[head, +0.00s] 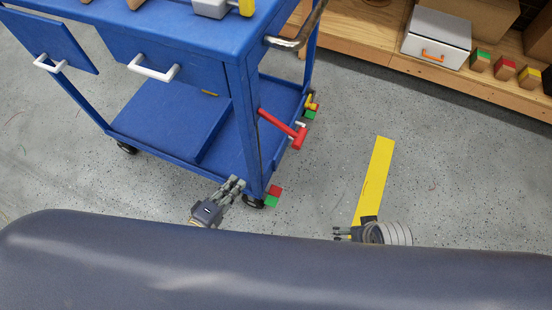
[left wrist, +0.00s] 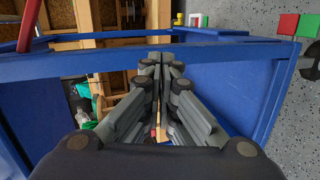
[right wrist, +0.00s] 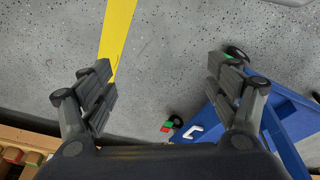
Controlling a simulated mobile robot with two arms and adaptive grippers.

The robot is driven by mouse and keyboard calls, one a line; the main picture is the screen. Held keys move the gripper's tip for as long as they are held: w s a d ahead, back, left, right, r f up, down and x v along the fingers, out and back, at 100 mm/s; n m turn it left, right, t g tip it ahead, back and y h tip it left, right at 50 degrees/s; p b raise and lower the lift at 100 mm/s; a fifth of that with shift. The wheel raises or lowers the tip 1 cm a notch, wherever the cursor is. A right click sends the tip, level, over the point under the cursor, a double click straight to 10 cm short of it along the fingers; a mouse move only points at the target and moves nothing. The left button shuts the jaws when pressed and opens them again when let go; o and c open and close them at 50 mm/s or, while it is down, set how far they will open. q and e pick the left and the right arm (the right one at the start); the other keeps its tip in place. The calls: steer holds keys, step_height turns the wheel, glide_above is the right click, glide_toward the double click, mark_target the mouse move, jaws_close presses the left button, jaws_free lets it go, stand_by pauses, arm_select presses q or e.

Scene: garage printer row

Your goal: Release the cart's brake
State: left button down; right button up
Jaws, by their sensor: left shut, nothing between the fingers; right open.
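The blue cart (head: 170,120) stands at the left in the head view. A red T-shaped lever (head: 283,128) sticks out from its right side; a red bar shows in the left wrist view (left wrist: 28,25). A red and green pad (head: 273,196) sits by the near wheel (head: 254,203). Another such pad, with a yellow piece (head: 312,103), is by the far corner. My left gripper (head: 236,183) is shut and empty at the cart's near lower corner; whether it touches is unclear. My right gripper (head: 337,234) is open and empty over the floor, right of the cart.
A yellow floor stripe (head: 375,180) runs right of the cart. A wooden shelf (head: 385,50) at the back right holds a white box (head: 437,40) and several coloured blocks. The speckled floor between cart and shelf is mostly clear. My own dark body covers the bottom.

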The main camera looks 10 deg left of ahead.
mark_target(282, 126)
arm_select(q)
steer(key=d+r+n+t+h+b, duration=0.3)
steer(key=d+r+n+b, duration=0.15)
steer(key=r+b, duration=0.2)
steer(key=w+d+r, duration=0.4)
steer(key=w+d, duration=0.3)
steer(key=shift+w+d+b, duration=0.25)
steer(key=shift+w+b, duration=0.05)
steer(key=shift+b, duration=0.1)
arm_select(e)
steer(key=r, duration=0.3)
steer(key=shift+s+a+r+t, duration=0.1)
steer(key=shift+s+r+t, duration=0.05)
steer(key=shift+s+t, duration=0.2)
arm_select(q)
steer(key=shift+d+r+n, duration=0.1)
steer(key=shift+r+n, duration=0.1)
steer(key=shift+n, duration=0.15)
arm_select(e)
steer(key=shift+r, duration=0.2)
arm_select(q)
steer(key=shift+s+d+r+n+p, duration=0.1)
steer(key=shift+d+n+p, duration=0.05)
steer(key=shift+n+p, duration=0.2)
arm_select(e)
steer(key=shift+r, duration=0.2)
